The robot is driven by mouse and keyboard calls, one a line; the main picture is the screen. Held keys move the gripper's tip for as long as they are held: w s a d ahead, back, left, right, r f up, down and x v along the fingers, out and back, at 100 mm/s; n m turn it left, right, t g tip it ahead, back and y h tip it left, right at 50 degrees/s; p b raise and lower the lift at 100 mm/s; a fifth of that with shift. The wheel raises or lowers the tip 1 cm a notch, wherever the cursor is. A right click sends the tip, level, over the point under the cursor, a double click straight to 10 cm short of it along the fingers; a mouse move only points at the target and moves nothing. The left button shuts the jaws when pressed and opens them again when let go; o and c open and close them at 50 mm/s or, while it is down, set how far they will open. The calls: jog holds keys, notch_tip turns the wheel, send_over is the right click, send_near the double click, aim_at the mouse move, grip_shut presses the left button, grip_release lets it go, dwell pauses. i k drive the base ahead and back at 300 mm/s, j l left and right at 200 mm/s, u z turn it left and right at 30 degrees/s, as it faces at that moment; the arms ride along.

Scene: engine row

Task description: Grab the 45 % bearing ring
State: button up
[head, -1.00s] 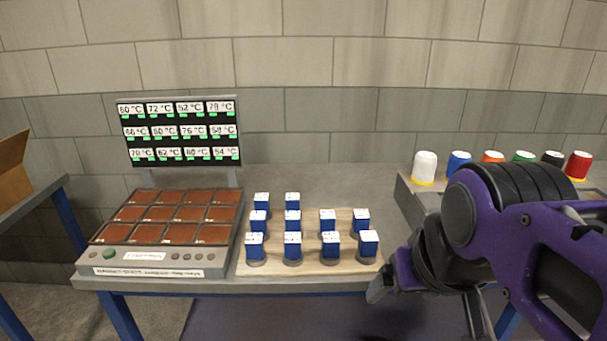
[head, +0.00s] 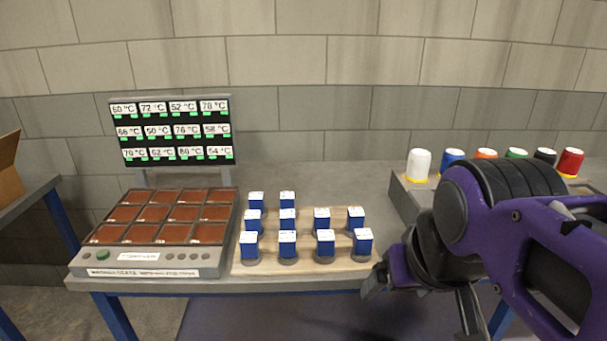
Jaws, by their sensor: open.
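No bearing ring marked 45 % can be made out in the head view. Several blue blocks with white labelled tops (head: 287,242) stand on round grey bases on a wooden board (head: 307,268); their labels are too small to read. My gripper (head: 418,312) is open at the lower right, in front of the table's front edge and right of the board. Its jaws look empty, and it is apart from the blocks. My purple arm hides the right part of the table.
A heater unit with brown plates (head: 150,258) stands at the left of the grey table (head: 330,185). Behind it is a temperature display (head: 172,132). A grey rack (head: 405,196) holds several coloured caps (head: 453,160) at the right. A cardboard box (head: 8,172) is far left.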

aim_at(287, 255)
jog(key=i+j, duration=0.2)
jog(key=j, duration=0.15)
jog(key=i+j, duration=0.45)
jog(key=j, duration=0.25)
